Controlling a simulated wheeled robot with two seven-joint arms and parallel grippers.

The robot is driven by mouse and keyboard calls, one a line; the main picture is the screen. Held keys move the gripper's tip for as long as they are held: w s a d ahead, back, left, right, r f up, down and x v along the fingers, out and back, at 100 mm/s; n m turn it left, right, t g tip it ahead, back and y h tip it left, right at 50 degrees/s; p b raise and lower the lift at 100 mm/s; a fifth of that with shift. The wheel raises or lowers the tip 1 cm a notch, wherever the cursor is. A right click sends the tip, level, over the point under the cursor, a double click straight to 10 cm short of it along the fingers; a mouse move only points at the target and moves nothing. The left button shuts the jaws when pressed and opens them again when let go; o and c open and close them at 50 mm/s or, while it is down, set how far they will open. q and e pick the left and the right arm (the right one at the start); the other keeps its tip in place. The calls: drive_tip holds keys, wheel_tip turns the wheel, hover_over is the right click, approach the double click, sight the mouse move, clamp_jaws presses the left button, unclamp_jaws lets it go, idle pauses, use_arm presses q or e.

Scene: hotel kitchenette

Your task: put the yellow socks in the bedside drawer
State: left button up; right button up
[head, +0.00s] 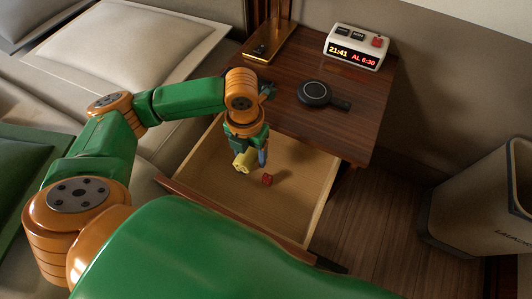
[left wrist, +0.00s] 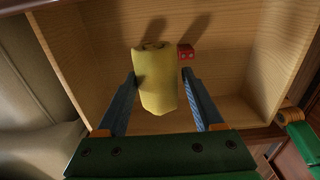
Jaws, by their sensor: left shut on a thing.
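The yellow socks (head: 245,160) are a small rolled bundle held by my left gripper (head: 248,153), over the open bedside drawer (head: 205,184). In the left wrist view the socks (left wrist: 157,70) sit between the two fingers of the left gripper (left wrist: 158,98), with the wooden drawer floor (left wrist: 219,70) behind them. The socks look a little above the drawer floor; their shadow falls on the drawer's inside. My right gripper is not in view.
A small red die (head: 267,179) lies in the drawer, and shows in the left wrist view (left wrist: 186,52). On the nightstand (head: 330,139) are an alarm clock (head: 355,47), a black round device (head: 314,92) and a brass tray (head: 270,41). A laundry bin (head: 480,205) stands right.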

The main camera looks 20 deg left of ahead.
sight(255, 152)
use_arm(q)
drive_tip(key=w+f, duration=0.1)
drive_tip(key=w+f+b, duration=0.1)
drive_tip(key=f, duration=0.1)
drive_tip(key=shift+w+f, duration=0.1)
drive_tip(key=shift+w, duration=0.2)
drive_tip(key=shift+w+f+b, duration=0.75)
drive_tip(key=shift+w+f, duration=0.5)
drive_tip(key=shift+w+a+f, duration=0.1)
drive_tip(key=shift+w+f, duration=0.1)
drive_tip(key=f+b, duration=0.1)
drive_tip(key=f, duration=0.2)
drive_tip(key=shift+w+b, duration=0.2)
drive_tip(key=shift+b, duration=0.2)
drive_tip(key=shift+f, duration=0.3)
drive_tip(key=shift+r, duration=0.15)
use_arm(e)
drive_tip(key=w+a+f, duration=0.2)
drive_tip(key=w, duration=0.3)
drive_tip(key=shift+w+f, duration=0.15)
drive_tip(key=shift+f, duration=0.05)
